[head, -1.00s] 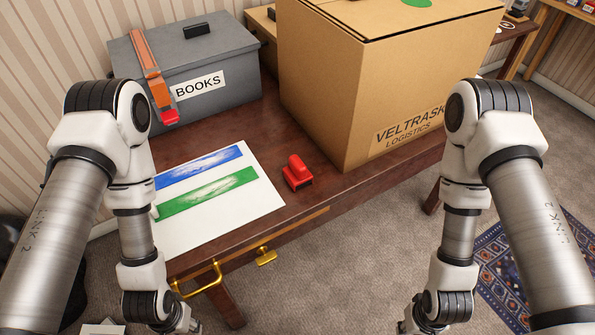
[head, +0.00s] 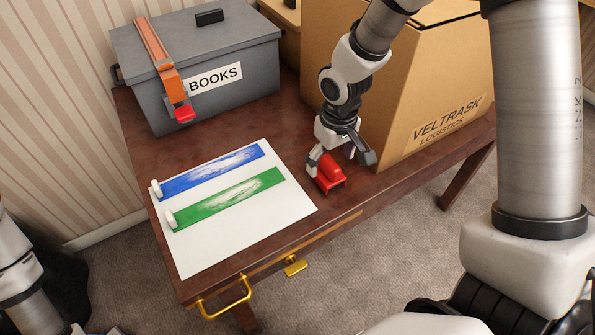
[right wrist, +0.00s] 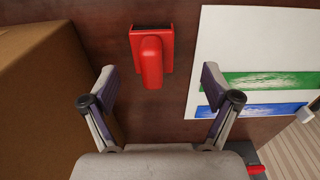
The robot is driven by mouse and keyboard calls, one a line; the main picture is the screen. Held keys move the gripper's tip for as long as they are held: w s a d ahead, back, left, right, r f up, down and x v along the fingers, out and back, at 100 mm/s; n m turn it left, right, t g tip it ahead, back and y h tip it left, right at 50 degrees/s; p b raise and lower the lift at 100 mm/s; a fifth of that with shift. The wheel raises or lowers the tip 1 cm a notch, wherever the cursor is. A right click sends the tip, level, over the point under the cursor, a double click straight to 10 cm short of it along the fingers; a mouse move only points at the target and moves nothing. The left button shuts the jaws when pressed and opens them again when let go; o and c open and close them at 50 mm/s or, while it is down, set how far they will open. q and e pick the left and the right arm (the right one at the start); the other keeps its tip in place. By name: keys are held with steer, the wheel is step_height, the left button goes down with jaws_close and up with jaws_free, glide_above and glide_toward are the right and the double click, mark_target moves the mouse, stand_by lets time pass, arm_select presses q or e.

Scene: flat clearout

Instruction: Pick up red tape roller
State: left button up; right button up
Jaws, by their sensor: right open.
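The red tape roller (head: 328,177) stands on the brown wooden table, between the white sheet and the cardboard box. It also shows in the right wrist view (right wrist: 151,60), upper middle, with its raised handle towards the camera. My right gripper (head: 341,161) is open above and just behind the roller. In the right wrist view its fingers (right wrist: 158,76) are spread to either side, with the roller's near end between them and its base beyond the fingertips. Nothing is held. My left arm shows only at the lower left edge of the head view; its gripper is out of view.
A white sheet (head: 215,240) with blue and green strips lies left of the roller. A large cardboard box (head: 450,80) stands close on the right. A grey BOOKS box (head: 250,60) with an orange strap (head: 152,45) is at the back. The table's front edge has a brass handle (head: 227,303).

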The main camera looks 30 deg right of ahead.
mark_target(331, 162)
steer(key=shift+w+r+t, duration=0.15)
steer(key=shift+w+r, duration=0.05)
steer(key=shift+r, duration=0.3)
steer(key=shift+w+r+t, duration=0.15)
steer(key=shift+w+r, duration=0.05)
steer(key=shift+r, duration=0.25)
steer(key=shift+d, duration=0.2)
steer(key=f, duration=0.2)
steer(key=f+b, duration=0.1)
steer(key=f, duration=0.1)
steer(key=f+b, duration=0.1)
steer(key=f, duration=0.1)
steer(key=shift+w+d+f, duration=0.25)
steer(key=shift+w+f, duration=0.05)
steer(key=shift+f, duration=0.35)
steer(key=c, duration=1.3)
